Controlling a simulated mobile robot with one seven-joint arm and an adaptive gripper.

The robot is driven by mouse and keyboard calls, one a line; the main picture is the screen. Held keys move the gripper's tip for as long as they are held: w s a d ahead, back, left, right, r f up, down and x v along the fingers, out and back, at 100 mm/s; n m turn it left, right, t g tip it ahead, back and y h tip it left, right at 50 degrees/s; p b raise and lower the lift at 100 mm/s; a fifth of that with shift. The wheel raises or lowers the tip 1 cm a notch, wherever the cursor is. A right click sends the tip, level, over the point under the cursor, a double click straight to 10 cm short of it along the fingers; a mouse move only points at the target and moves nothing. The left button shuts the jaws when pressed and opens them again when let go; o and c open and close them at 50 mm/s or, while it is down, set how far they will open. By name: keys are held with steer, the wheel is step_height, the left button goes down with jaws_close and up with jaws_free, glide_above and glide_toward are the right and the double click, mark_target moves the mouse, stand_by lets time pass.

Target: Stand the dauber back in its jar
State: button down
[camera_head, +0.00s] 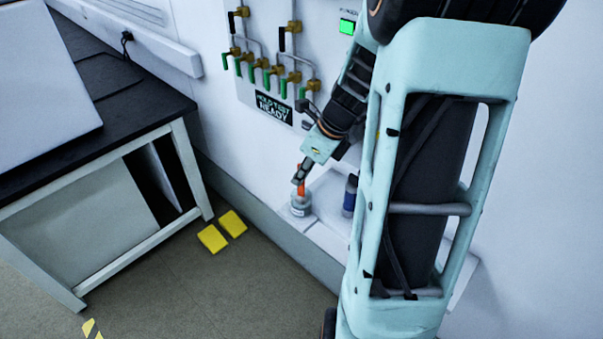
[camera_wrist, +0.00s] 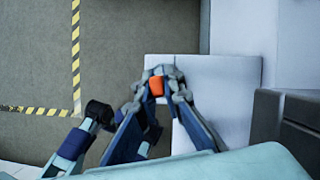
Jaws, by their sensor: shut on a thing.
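The dauber (camera_head: 301,188) shows as a narrow orange piece below my gripper (camera_head: 299,178) in the head view. Its orange top also shows in the wrist view (camera_wrist: 157,86), between the fingertips of my gripper (camera_wrist: 158,82). My gripper is shut on it and points down. The jar (camera_head: 300,206) is a small grey-white pot with a label, upright on a white shelf. The dauber is upright over the jar's mouth. Its lower end is hidden, so I cannot tell how deep it sits. In the wrist view the fingers mostly hide the jar.
A dark blue bottle (camera_head: 350,195) stands right of the jar on the white shelf (camera_head: 325,238). Valves with green handles (camera_head: 283,88) are on the wall above. A black-topped bench (camera_head: 110,108) stands at left. Two yellow pads (camera_head: 212,238) lie on the floor.

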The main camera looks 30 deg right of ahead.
steer(key=shift+f, duration=0.15)
steer(key=shift+f+b, duration=0.75)
steer(key=shift+f, duration=0.25)
steer(key=c, duration=2)
jaws_free()
steer(key=shift+o, duration=0.6)
steer(key=o, duration=0.3)
steer(key=shift+r, duration=0.1)
